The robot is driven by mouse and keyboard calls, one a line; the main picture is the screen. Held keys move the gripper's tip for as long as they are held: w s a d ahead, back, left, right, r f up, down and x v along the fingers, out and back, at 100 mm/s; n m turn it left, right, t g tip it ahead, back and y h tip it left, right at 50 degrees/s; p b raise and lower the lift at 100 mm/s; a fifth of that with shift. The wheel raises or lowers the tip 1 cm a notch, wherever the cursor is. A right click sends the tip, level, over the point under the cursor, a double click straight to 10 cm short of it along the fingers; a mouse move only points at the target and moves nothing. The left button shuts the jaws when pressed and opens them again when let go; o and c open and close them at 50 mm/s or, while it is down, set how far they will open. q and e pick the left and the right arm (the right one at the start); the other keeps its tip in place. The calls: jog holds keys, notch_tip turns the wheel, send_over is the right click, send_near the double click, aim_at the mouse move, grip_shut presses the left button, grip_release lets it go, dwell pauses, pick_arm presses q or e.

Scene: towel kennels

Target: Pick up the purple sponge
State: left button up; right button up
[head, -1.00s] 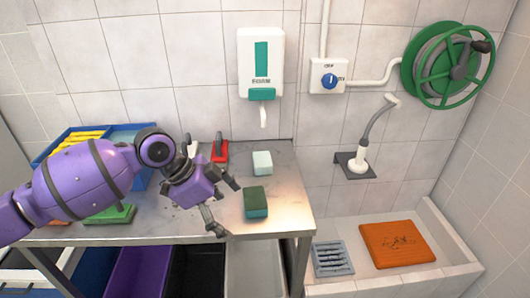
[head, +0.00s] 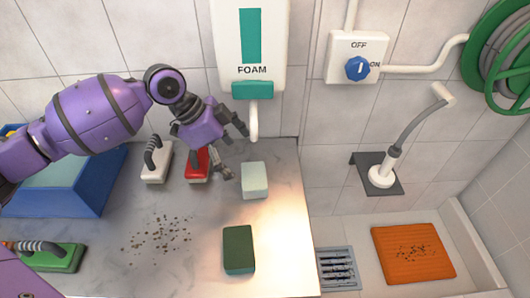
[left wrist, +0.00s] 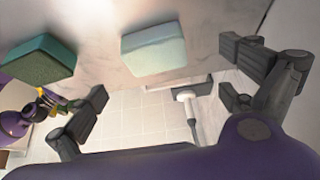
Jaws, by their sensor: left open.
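No sponge that looks purple shows in these frames. A pale mint sponge (head: 254,180) stands on the metal table near its right back part. A dark green sponge (head: 238,249) lies nearer the front. My left gripper (head: 234,148) is open and empty, just behind and left of the pale sponge in the head view, apart from it. In the left wrist view the pale sponge (left wrist: 153,48) lies beyond the spread fingers, and the green sponge (left wrist: 38,60) is at upper left.
A red brush (head: 197,168), a white brush (head: 156,165) and a green brush (head: 58,258) stand on the metal table (head: 185,275). A blue tray (head: 75,190) is at left. A foam dispenser (head: 251,45) hangs above. Dark crumbs lie mid-table.

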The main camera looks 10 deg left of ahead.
aim_at(253, 175)
pick_arm(q)
jog(key=shift+s+d+f, duration=0.35)
jog(key=shift+d+f, duration=0.15)
jog(key=shift+f, duration=0.25)
jog(key=shift+d+f, duration=0.15)
jog(key=shift+f, duration=0.1)
jog(key=x, duration=0.4)
jog(key=shift+w+f+p, duration=0.15)
jog(key=shift+f+p, duration=0.15)
jog(key=shift+f, duration=0.05)
pick_arm(e)
jog(key=shift+s+a+r, duration=0.15)
jog(key=shift+s+r, duration=0.05)
jog(key=shift+s, duration=0.2)
pick_arm(q)
jog(key=shift+c, duration=0.5)
jog(key=c, duration=0.8)
jog(key=shift+r, duration=0.15)
pick_arm(e)
jog(key=shift+s+f, duration=0.1)
jog(key=shift+f, duration=0.05)
